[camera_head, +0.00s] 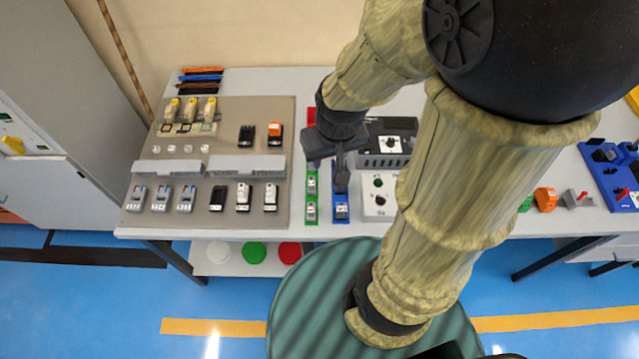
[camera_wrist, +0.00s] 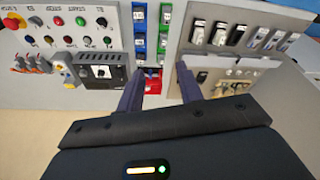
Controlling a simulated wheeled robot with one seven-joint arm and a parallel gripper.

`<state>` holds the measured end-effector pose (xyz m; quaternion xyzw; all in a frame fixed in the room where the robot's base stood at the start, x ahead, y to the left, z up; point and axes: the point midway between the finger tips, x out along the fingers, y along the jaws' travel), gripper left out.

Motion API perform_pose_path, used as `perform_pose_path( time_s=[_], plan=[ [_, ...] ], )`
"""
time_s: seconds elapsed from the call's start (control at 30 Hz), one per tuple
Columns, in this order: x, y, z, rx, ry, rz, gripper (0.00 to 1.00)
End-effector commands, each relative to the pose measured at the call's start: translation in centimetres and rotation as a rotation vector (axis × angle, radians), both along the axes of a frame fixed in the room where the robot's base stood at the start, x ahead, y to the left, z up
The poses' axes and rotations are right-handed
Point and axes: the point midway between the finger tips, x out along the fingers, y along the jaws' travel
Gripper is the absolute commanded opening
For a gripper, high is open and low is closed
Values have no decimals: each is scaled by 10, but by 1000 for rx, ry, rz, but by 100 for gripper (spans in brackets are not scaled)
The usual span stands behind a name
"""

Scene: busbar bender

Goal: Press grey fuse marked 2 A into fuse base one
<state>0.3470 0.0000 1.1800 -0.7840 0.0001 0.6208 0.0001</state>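My gripper (camera_head: 340,178) hangs over the bench near the green strip (camera_head: 311,187) and blue strip (camera_head: 341,205). In the wrist view my gripper (camera_wrist: 157,76) has its two dark fingers well apart, with nothing held between them. A red module (camera_wrist: 152,83) shows beyond the gap, below the blue and green strips. No marking reading 2 A is legible, so I cannot tell which part is the grey fuse or which is fuse base one. Grey modules (camera_head: 161,198) and black and white holders (camera_head: 243,197) stand in a row on the grey board (camera_head: 225,220).
A black box with a dial (camera_head: 391,143) and a white button box (camera_head: 379,193) stand right of the gripper. Yellow-topped parts (camera_head: 190,109) and an orange part (camera_head: 275,131) stand at the board's back. My arm hides much of the bench's middle right.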

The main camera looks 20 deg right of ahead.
Motion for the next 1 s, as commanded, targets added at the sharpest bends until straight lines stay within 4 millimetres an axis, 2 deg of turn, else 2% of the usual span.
perform_pose_path(
  time_s=[0.23,0.3,0.47,0.67,0.8,0.9,1.0],
  plan=[
    [0,0,0,0,0,0,36],
    [1,0,0,0,1,-1,50],
    [14,0,-12,9,21,-26,51],
    [61,-2,-56,32,95,-121,51],
    [100,-4,-99,40,158,-207,51],
    [123,-5,-127,40,195,-260,51],
    [137,-5,-145,38,218,-294,51]
  ],
)
